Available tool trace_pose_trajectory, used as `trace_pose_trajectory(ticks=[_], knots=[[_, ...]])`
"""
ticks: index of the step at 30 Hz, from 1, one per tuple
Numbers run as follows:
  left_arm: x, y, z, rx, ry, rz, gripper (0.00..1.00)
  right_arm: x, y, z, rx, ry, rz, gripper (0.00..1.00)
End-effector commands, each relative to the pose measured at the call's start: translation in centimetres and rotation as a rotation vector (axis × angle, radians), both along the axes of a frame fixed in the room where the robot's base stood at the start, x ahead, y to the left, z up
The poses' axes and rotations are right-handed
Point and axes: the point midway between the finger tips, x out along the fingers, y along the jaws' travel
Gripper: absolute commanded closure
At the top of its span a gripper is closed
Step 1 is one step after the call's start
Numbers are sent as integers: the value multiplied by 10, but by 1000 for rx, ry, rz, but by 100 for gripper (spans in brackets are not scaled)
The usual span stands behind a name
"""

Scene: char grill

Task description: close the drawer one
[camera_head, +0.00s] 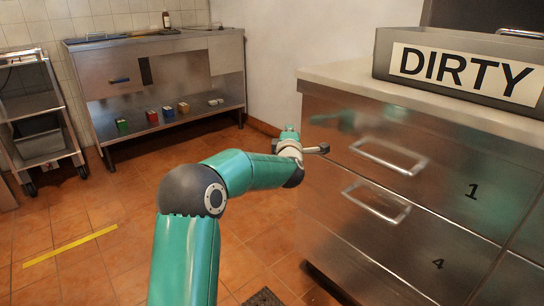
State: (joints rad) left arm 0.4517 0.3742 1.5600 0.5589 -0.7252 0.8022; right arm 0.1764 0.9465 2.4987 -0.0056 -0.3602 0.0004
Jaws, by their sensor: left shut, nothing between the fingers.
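Drawer one (455,170) is the upper steel front of the cabinet at right, marked with a black 1. Its bar handle (390,157) is near the middle of the front. The front looks about flush with the cabinet; I cannot tell whether a small gap is there. My left gripper (322,149) is shut and empty, at the left part of the drawer front, left of the handle. I cannot tell whether it touches the metal. My right gripper is out of view.
A lower drawer (415,250) marked 4 has its own handle (376,203). A grey bin labelled DIRTY (455,72) stands on the countertop (345,77). A steel bench (170,85) with small coloured boxes and a cart (38,115) stand behind.

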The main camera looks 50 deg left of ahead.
Motion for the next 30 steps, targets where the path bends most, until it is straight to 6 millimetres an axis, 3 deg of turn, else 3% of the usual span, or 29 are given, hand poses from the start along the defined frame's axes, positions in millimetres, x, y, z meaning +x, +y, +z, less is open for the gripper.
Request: trace_pose_trajectory(ticks=[9,18,26,30], knots=[[-40,-47,0,-2,2,-4,100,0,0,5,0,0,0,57],[-64,-73,-1,-2,1,-1,100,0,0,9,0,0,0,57],[-63,-81,-5,-5,7,-11,100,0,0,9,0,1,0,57],[-43,-99,-38,-29,61,-54,100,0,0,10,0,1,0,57]])
